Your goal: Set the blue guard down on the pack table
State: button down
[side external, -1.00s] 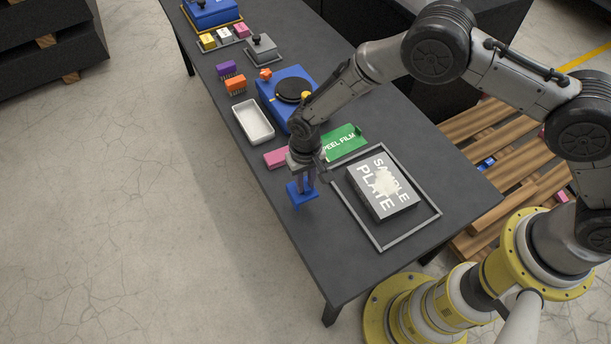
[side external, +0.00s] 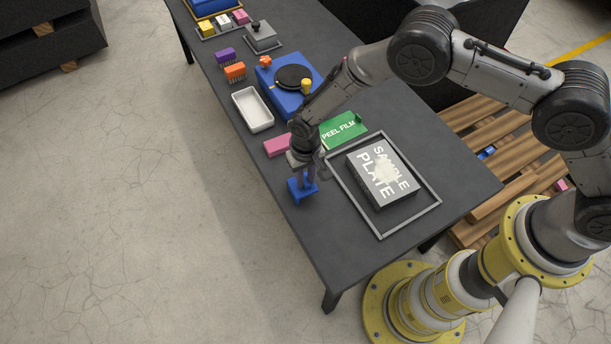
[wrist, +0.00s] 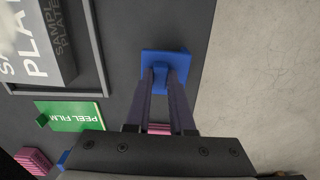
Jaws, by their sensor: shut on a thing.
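The blue guard (side external: 298,194) hangs between the fingers of my gripper (side external: 307,178), which is shut on it. In the wrist view the guard (wrist: 165,55) shows as a flat blue plate with a raised middle part between the two fingertips (wrist: 164,78). It is over the dark pack table (side external: 335,232), close to its left long edge. It is low over the tabletop; I cannot tell whether its underside touches. The fingers hide part of it.
Right of the guard, a grey frame (side external: 408,228) surrounds the sample plate box (side external: 382,178). A green peel film box (side external: 343,130) and a pink block (side external: 277,146) lie behind my gripper. A white tray (side external: 252,109) stands farther back. Bare tabletop lies toward the near end.

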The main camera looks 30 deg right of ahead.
aim_at(306, 180)
jog(key=shift+f, duration=0.25)
dwell(0.3)
jog(key=c, duration=0.7)
grip_release()
jog(key=shift+o, duration=0.3)
jog(key=o, duration=0.4)
jog(key=shift+r, duration=4)
